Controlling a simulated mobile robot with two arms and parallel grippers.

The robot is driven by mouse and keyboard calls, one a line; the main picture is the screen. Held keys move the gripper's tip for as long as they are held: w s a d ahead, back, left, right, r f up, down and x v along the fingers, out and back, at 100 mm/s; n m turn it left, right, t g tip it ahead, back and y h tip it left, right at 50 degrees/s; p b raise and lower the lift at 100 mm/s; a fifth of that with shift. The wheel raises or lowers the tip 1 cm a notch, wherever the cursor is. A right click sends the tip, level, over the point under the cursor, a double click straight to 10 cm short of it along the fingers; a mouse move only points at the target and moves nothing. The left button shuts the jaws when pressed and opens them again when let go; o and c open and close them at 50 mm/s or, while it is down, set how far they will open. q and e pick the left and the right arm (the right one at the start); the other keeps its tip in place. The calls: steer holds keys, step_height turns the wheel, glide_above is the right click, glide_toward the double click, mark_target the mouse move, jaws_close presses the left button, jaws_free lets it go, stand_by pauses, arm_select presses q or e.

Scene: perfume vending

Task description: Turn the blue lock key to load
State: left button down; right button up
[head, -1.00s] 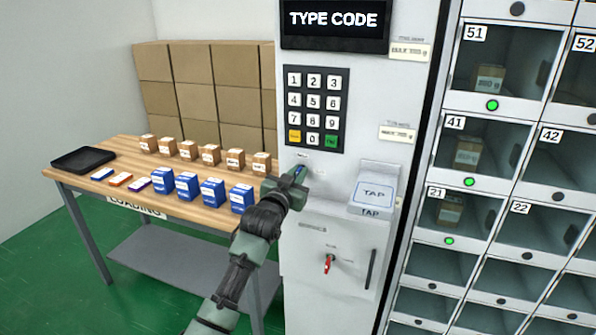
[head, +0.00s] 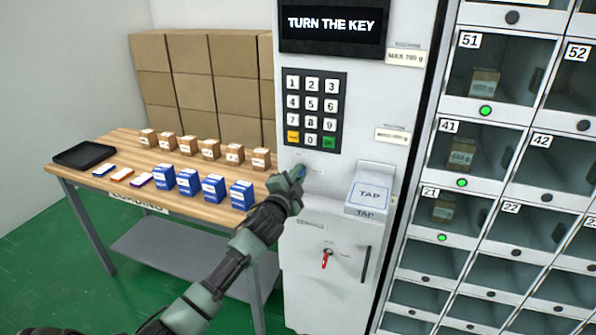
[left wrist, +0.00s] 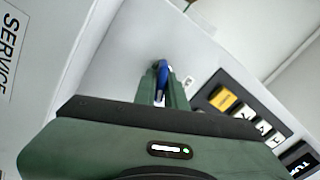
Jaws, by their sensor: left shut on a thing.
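The blue lock key (left wrist: 164,70) is between the fingers of my left gripper (left wrist: 162,85) in the left wrist view. In the head view my left gripper (head: 298,174) is at the white machine panel, just below the keypad, and mostly hides the key there. The gripper is shut on the key. The screen (head: 333,25) reads "TURN THE KEY". The markings around the lock are too small to read. My right gripper is not in view.
The keypad (head: 312,108) is just above the gripper and the TAP pad (head: 370,195) is to its right. A red key (head: 325,258) sits lower on the panel. A wooden table (head: 125,150) with boxes stands left; lockers (head: 490,120) stand right.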

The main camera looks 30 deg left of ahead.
arm_select(q)
steer(key=m+p, duration=0.1)
steer(key=m, duration=0.4)
steer(key=shift+f, duration=0.15)
stand_by(0.4)
steer(key=c, duration=1.5)
jaws_free()
steer(key=v, duration=0.7)
steer(key=shift+s+d+b, duration=0.1)
steer(key=shift+s+b, duration=0.3)
